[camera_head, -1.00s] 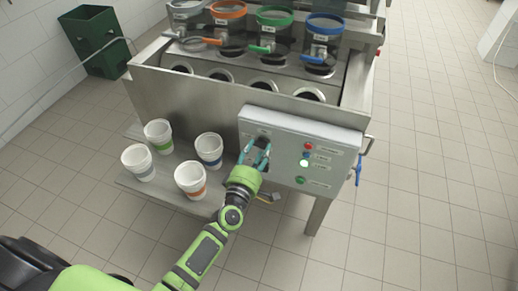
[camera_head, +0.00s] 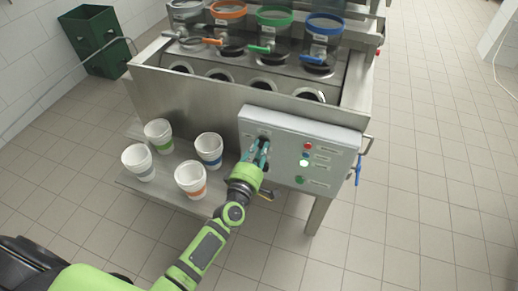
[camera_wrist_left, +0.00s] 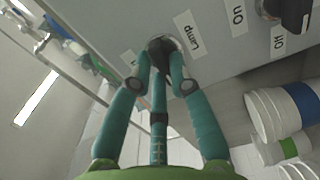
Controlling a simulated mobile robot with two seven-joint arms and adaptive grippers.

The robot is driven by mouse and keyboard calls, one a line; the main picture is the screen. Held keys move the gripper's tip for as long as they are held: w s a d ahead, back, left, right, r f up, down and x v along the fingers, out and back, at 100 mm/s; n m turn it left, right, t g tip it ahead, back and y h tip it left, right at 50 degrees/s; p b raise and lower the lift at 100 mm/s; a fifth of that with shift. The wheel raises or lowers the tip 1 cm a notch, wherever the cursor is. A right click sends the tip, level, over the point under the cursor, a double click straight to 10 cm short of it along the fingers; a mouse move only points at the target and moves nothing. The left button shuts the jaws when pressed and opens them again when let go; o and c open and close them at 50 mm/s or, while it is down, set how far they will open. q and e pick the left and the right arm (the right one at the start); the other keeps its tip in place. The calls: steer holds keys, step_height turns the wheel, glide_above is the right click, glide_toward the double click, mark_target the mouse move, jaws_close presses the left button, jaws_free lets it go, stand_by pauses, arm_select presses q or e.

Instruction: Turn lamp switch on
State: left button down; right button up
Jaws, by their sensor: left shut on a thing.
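The lamp switch is a dark knob (camera_wrist_left: 160,47) on a round light base, with a tag reading Lamp (camera_wrist_left: 188,34) beside it in the left wrist view. It sits on the grey control panel (camera_head: 335,165), where my fingers mostly hide it in the head view. My left gripper (camera_head: 259,150), with teal fingers, is at the left part of the panel. In the left wrist view my left gripper (camera_wrist_left: 158,78) is shut on the knob, a finger on each side. The knob's exact turn is hard to tell. My right gripper is not in view.
A second dark knob (camera_wrist_left: 285,12) is near the On tag (camera_wrist_left: 238,17). Several white cups (camera_head: 190,179) stand on the metal shelf (camera_head: 155,190), left of my wrist. A blue-handled valve (camera_head: 358,170) is at the panel's right side.

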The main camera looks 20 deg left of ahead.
arm_select(q)
steer(key=m+p, duration=0.1)
steer(key=m, duration=0.2)
steer(key=shift+d+r+m+p, duration=0.1)
steer(key=shift+m+p, duration=0.2)
steer(key=shift+m, duration=0.1)
steer(key=m+p, duration=0.2)
steer(key=m, duration=0.3)
steer(key=shift+d+f+m+p, duration=0.1)
steer(key=shift+m+p, duration=0.15)
steer(key=shift+m, duration=1.15)
steer(key=shift+a+f+m+p, duration=0.1)
steer(key=shift+m+p, duration=0.15)
steer(key=shift+m, duration=1.15)
steer(key=shift+d+f+m+p, duration=0.1)
steer(key=shift+m+p, duration=0.15)
steer(key=shift+m, duration=1.15)
steer(key=c, duration=1.1)
jaws_free()
steer(key=shift+c, duration=0.2)
steer(key=shift+s, duration=0.15)
